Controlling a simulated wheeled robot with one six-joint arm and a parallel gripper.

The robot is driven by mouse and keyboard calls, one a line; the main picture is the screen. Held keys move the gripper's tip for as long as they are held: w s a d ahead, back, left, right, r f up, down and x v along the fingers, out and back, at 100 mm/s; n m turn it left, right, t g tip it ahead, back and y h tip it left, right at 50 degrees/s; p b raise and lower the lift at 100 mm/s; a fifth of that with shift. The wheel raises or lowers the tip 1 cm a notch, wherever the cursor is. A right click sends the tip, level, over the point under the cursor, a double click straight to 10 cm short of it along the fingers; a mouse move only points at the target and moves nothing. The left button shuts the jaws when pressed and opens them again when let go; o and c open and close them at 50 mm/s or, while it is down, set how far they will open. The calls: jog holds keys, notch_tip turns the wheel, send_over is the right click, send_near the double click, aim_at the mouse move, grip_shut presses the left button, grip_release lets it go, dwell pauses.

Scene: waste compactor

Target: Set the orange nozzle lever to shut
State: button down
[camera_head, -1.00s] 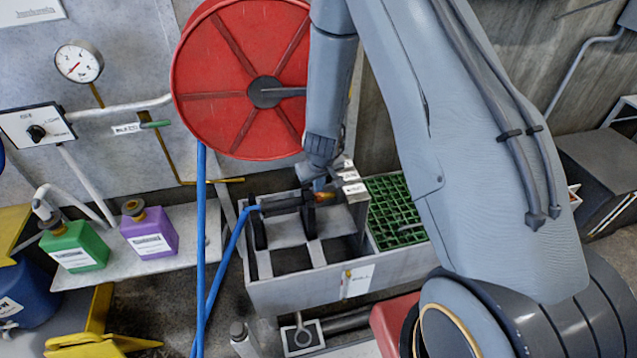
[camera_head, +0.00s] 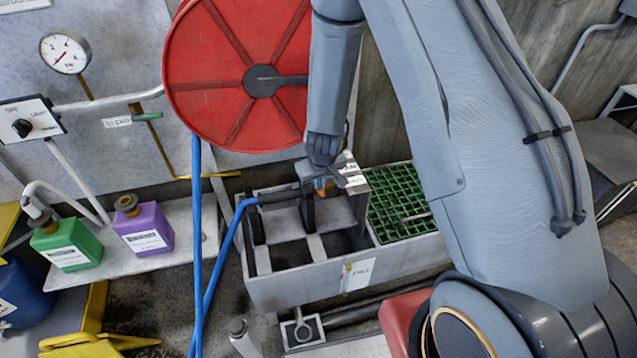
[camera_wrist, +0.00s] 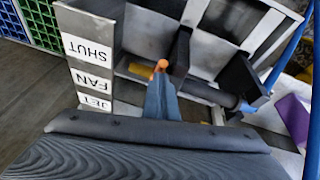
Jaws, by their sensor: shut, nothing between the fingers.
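The orange nozzle lever (camera_wrist: 160,66) shows in the wrist view as a small orange tip just beyond my fingertips. In the head view the orange part (camera_head: 326,189) shows just below my gripper (camera_head: 330,178). My gripper (camera_wrist: 161,92) is shut and empty, with its fingertips at or very near the lever; I cannot tell if they touch. The dark nozzle (camera_head: 280,195) lies across black holders on the grey box, with the blue hose at its left end. A label plate (camera_wrist: 90,75) reads SHUT, FAN and JET, with SHUT farthest from my wrist. Which label the lever points at is unclear.
The grey metal box (camera_head: 290,293) has open compartments beneath the nozzle. A green grate (camera_head: 398,205) lies to its right. The red hose reel (camera_head: 225,110) stands behind, and the blue hose (camera_head: 197,250) hangs at the left. Green and purple bottles stand on a shelf farther left.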

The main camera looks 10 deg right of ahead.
jog(key=shift+s+f, duration=0.2)
jog(key=shift+s, duration=0.2)
jog(key=shift+s+d+f+b, duration=0.1)
jog(key=shift+s+f+b, duration=0.15)
jog(key=shift+s+b, duration=0.5)
jog(key=w+p+v, duration=0.1)
jog(key=p+v, duration=0.7)
jog(key=shift+w+r, duration=0.3)
jog(key=shift+r, duration=0.25)
jog(key=s+d+r+m+g+b, duration=0.1)
jog(key=s+d+r, duration=0.2)
jog(key=s+r, duration=0.6)
jog(key=s+d+r+m+g+b, duration=0.1)
jog(key=s+d+r, duration=0.2)
jog(key=s+r, duration=0.7)
jog(key=shift+s+r+m+g, duration=0.3)
jog(key=shift+s+m+g, duration=0.1)
jog(key=shift+s, duration=0.3)
